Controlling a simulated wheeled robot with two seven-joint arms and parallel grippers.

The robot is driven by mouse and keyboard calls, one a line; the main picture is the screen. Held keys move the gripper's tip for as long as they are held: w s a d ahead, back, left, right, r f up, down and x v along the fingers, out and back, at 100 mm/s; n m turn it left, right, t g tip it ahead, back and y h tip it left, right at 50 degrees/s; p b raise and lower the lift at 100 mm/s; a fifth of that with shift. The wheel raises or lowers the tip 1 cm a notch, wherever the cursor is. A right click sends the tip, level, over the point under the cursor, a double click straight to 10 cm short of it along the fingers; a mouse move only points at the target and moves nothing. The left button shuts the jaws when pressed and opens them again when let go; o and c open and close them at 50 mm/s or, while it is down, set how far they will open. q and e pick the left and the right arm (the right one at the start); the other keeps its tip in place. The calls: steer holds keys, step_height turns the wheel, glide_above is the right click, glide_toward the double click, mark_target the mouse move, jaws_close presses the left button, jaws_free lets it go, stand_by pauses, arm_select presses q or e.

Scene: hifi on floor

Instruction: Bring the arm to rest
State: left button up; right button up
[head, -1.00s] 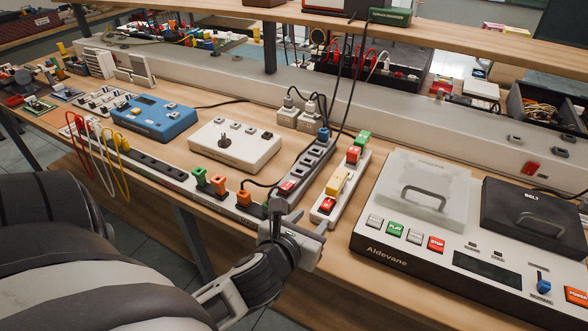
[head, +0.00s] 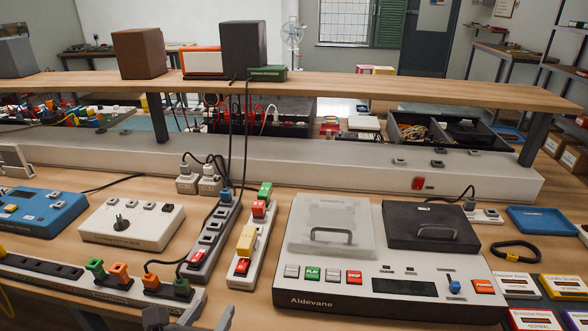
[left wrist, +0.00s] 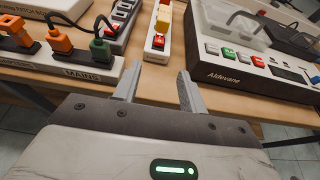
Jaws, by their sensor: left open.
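My left gripper (head: 188,318) shows at the bottom edge of the head view, with only its finger ends in the picture. In the left wrist view the gripper (left wrist: 156,88) has its two grey fingers well apart with nothing between them. It is at the bench's front edge, in front of the white power strip with red and yellow switches (head: 250,240) and left of the Aldevane deck (head: 330,300). The rest of the left arm is out of the head view. My right gripper is in neither view.
The wooden bench holds a MAINS strip (head: 60,284) with plugs, a grey strip (head: 212,240), a white box (head: 150,228) and a blue unit (head: 45,212). Black cables (head: 232,140) hang from the shelf (head: 300,87). Labelled boxes (head: 515,284) stand at right. Floor shows below the bench edge.

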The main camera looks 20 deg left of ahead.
arm_select(q)
steer(key=w+d+f+m+t+h, duration=0.1)
steer(key=d+m+t+h, duration=0.2)
steer(key=m, duration=0.9)
steer(key=w+d+f+m+h, duration=0.1)
steer(key=d+m+h, duration=0.3)
steer(key=m, duration=0.8)
steer(key=s+d+f+m+g, duration=0.1)
steer(key=s+f+m+g, duration=0.1)
steer(key=f+m, duration=0.5)
steer(key=s+d+f+m+g+y, duration=0.1)
steer(key=s+d+f+m+g, duration=0.1)
steer(key=f+m+g, duration=0.2)
step_height(320, 180, down, 4)
steer(key=m, duration=0.6)
steer(key=shift+s+d+r, duration=0.25)
steer(key=shift+s, duration=0.15)
